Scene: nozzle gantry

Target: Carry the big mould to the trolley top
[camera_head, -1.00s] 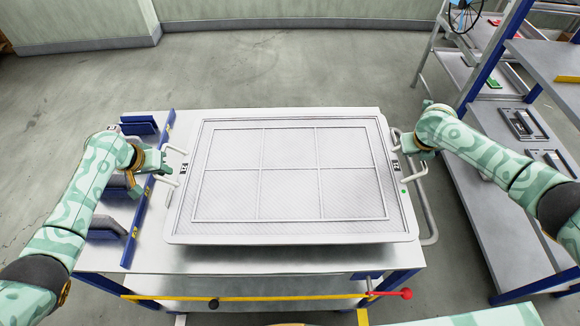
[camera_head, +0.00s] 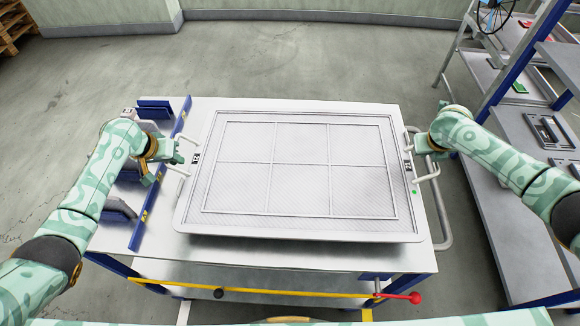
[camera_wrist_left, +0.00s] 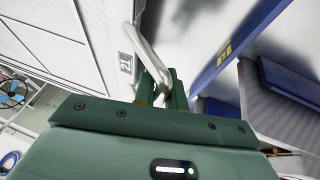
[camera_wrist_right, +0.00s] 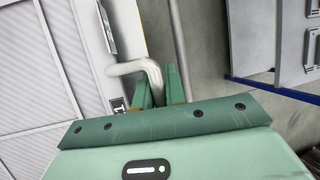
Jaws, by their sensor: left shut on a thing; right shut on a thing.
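The big mould (camera_head: 297,172) is a wide pale tray with a raised rim and a ribbed grid. It lies level over the white trolley top (camera_head: 245,255). A shadow shows below its front edge; I cannot tell whether it touches the top. My left gripper (camera_head: 180,158) is shut on the mould's left white handle, which shows in the left wrist view (camera_wrist_left: 150,62). My right gripper (camera_head: 430,152) is shut on the right handle, which shows in the right wrist view (camera_wrist_right: 135,68). The fingers partly hide both handles.
A blue rack (camera_head: 160,175) with grey holders stands on the trolley's left side. A yellow bar with a red knob (camera_head: 416,298) runs along its front. A shelf unit (camera_head: 515,150) stands to the right. Bare floor (camera_head: 300,55) lies behind the trolley.

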